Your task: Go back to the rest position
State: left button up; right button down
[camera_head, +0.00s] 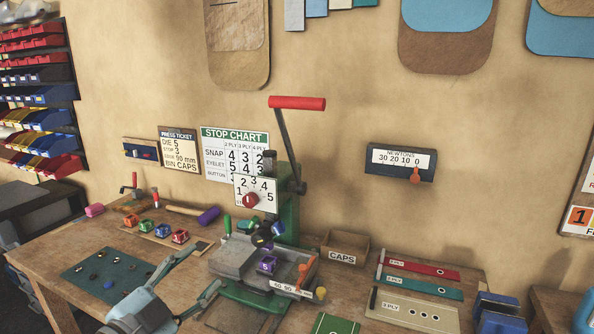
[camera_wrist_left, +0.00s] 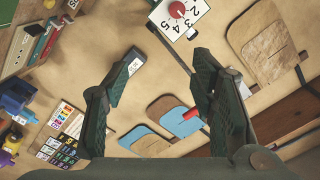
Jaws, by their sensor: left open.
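My left gripper (camera_head: 207,268) reaches in from the bottom left of the head view, over the front of the wooden workbench (camera_head: 50,262). Its two fingers are spread and nothing is between them. In the left wrist view the open fingers (camera_wrist_left: 165,66) frame the wall and its hanging pieces. The green press (camera_head: 288,205) with its red-handled lever stands to the right of the gripper, apart from it. My right gripper is not seen.
A teal mat (camera_head: 110,272) with small pieces lies left of the gripper. Several coloured dies (camera_head: 162,231) sit on a board behind it. A CAPS box (camera_head: 344,249) and ply strips (camera_head: 420,270) lie right of the press. Bins (camera_head: 40,95) hang at far left.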

pick_arm(q)
jog(key=s+a+f+n+g+y, duration=0.25)
jog(key=s+f, duration=0.25)
jog(key=f, duration=0.6)
jog(key=s+a+f+n+g+y, duration=0.15)
jog(key=s+f+n+g, duration=0.35)
jog(key=f, duration=0.6)
jog(key=s+a+f+n+g+y, duration=0.1)
jog(key=s+f+n+g+y, duration=0.15)
jog(key=s+f, duration=0.55)
jog(key=s+a+f+n+g+y, duration=0.1)
jog(key=s+a+f+n+g, duration=0.3)
jog(key=s, duration=0.7)
notch_tip(320, 180, down, 20)
jog(key=s+r+m, duration=0.1)
jog(key=s, duration=0.1)
jog(key=s+f+g, duration=0.1)
jog(key=s+f, duration=1.2)
jog(key=shift+s+a, duration=0.15)
jog(key=shift+s, duration=0.15)
